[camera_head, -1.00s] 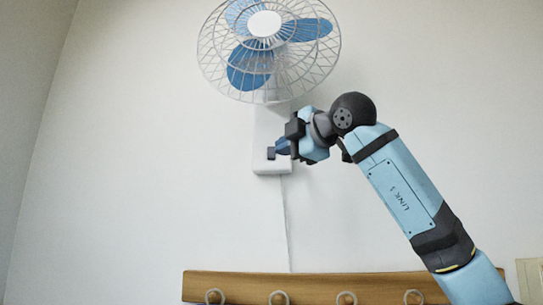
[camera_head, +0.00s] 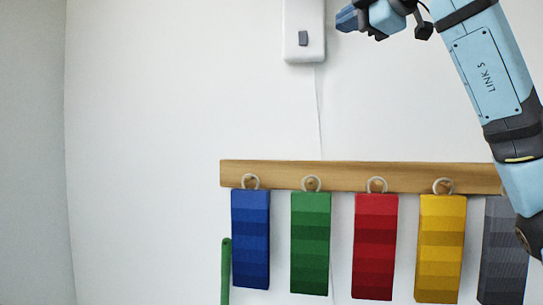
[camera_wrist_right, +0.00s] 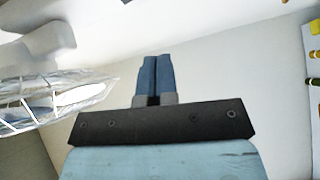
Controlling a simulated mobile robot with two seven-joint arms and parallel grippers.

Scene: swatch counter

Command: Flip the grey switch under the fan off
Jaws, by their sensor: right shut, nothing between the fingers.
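The grey switch (camera_head: 303,38) is a small dark rocker on a white box (camera_head: 305,12) on the wall, at the top of the head view. I cannot tell from its face which way it is set. My right gripper (camera_head: 343,19) is to the right of the box, apart from the switch. Its blue fingers (camera_wrist_right: 155,78) are together and empty in the right wrist view. My left gripper is not in view.
A wooden rail (camera_head: 340,176) with rings runs along the wall below. Blue (camera_head: 250,240), green (camera_head: 310,245), red (camera_head: 375,248), yellow (camera_head: 440,250) and grey (camera_head: 502,255) swatches hang from it. A cord runs down from the box. The wall at left is bare.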

